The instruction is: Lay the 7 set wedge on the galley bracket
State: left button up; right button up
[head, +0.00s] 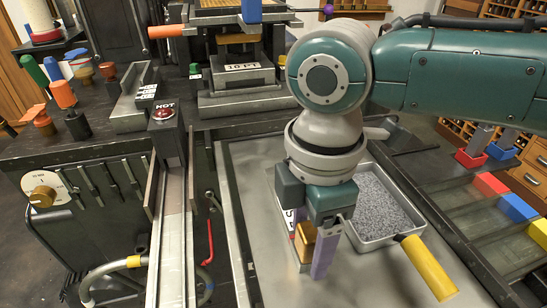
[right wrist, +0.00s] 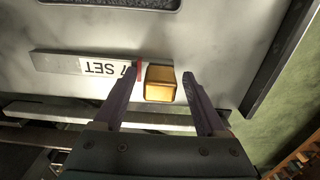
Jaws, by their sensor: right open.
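The 7 set wedge lies on the bare metal plate. It is a flat grey bar (right wrist: 58,64) with a white "7 SET" label, a red stripe and a brass block (right wrist: 160,83). In the head view the brass block (head: 306,244) shows partly behind my right gripper (head: 310,256). That gripper is open and points down, its purple fingers on either side of the brass block in the right wrist view (right wrist: 162,78). I see a gap at each finger there. I cannot tell which part is the galley bracket. My left gripper is not in view.
A tray of grey grains (head: 384,205) with a yellow handle (head: 427,268) stands just right of my gripper. Coloured blocks (head: 490,184) sit in slots at right. The front of the plate is clear.

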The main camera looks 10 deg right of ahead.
jog(key=shift+r, duration=0.55)
notch_tip(320, 180, up, 11)
jog(key=p, duration=0.2)
jog(key=s+a+f+m+t+y, duration=0.2)
jog(key=s+a+f+m+y, duration=0.3)
jog(key=s, duration=0.3)
jog(key=s+d+f+m+h, duration=0.1)
jog(key=s+d+m+h, duration=0.1)
jog(key=s+d+m, duration=0.2)
jog(key=s+d+f+m+t+h, duration=0.1)
jog(key=s+d+m+h, duration=0.1)
jog(key=s+d+m, duration=0.2)
jog(key=d+m, duration=0.3)
jog(key=d, duration=0.2)
jog(key=shift+s+f+t+h, duration=0.15)
jog(key=shift+f+t+h, duration=0.15)
jog(key=shift+h, duration=0.1)
jog(key=shift+d, duration=0.1)
